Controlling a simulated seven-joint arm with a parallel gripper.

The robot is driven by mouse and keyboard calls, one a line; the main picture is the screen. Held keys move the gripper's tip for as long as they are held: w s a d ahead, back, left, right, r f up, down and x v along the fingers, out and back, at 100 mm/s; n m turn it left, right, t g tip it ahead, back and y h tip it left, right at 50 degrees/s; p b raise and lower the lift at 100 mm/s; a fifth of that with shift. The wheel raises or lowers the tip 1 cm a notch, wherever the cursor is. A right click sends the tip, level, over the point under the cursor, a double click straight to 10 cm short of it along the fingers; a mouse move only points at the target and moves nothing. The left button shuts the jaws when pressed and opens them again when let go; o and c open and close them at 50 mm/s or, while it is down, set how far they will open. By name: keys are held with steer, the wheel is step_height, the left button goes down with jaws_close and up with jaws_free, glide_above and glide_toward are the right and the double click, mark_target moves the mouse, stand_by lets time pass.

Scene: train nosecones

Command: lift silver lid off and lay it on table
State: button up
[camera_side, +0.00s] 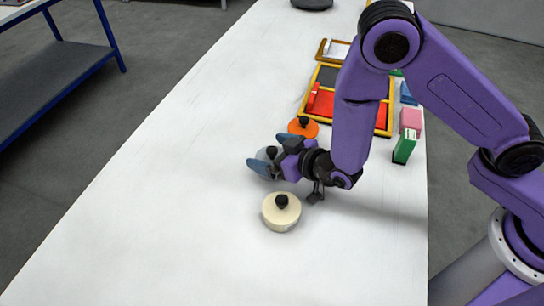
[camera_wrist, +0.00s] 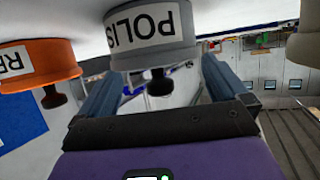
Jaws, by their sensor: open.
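The silver lidded tin (camera_side: 264,155) stands on the white table, partly hidden by my gripper in the side view. In the wrist view the silver tin (camera_wrist: 185,56) appears upside down, with a white label reading "POLIS" and a black knob (camera_wrist: 158,84). I cannot make out a separate lid resting off the tin. My gripper (camera_side: 271,153) is open and low over the table, with its blue fingers on either side of the silver tin. In the wrist view the knob lies between the fingers of my gripper (camera_wrist: 160,88). I cannot tell whether the fingers touch it.
An orange tin (camera_side: 303,128) stands just behind my gripper; a cream tin (camera_side: 281,213) stands in front. Both have black knobs. A yellow-framed tray (camera_side: 379,119), a green box (camera_side: 404,146) and a pink block (camera_side: 411,120) lie farther back right. The table's left and front are clear.

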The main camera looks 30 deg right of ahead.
mark_target(272, 149)
steer(key=c, duration=1.7)
steer(key=shift+s+d+f, duration=0.1)
steer(key=shift+f, duration=0.05)
jaws_close()
steer(key=shift+r, duration=5.2)
